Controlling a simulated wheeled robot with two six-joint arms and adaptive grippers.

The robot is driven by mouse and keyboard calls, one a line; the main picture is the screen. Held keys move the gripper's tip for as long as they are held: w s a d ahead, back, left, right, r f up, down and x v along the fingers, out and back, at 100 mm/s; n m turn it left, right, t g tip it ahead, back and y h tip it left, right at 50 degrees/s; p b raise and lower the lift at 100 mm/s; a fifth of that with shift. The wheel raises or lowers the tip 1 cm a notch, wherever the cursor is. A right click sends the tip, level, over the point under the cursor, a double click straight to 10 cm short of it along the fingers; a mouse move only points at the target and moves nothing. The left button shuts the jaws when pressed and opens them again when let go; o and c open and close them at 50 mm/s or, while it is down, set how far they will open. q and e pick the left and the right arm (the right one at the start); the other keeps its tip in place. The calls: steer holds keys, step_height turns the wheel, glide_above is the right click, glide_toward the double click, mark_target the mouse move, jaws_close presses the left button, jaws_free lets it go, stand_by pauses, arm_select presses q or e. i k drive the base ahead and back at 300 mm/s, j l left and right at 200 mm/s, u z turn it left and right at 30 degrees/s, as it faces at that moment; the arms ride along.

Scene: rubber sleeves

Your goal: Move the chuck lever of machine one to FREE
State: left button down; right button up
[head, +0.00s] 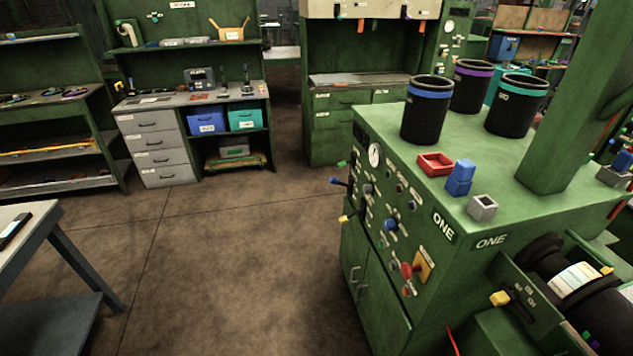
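Machine one (385,290) is the green cabinet at the right of the head view, marked ONE on its front and side. A lever with a yellow knob (500,298) sticks out of a green plate (527,318) at its lower right, beside a black cylinder (602,310) with a pale label. The plate's small lettering is too small to read, so I cannot tell the lever's setting. More levers, one with a blue knob (336,181) and one with a yellow knob (343,218), stick out of the front panel's left edge. Neither gripper is in view.
Three black cups with coloured bands, a red square tray (435,164), blue blocks (460,178) and a grey block (482,207) stand on the machine's top. A green column (575,110) rises at its right. A table (25,222) stands at left. The floor between is clear.

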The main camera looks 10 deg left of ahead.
mark_target(332, 180)
steer(key=i+j+z, duration=0.2)
steer(key=i, duration=0.2)
steer(key=i+j+z, duration=0.2)
steer(key=i, duration=0.2)
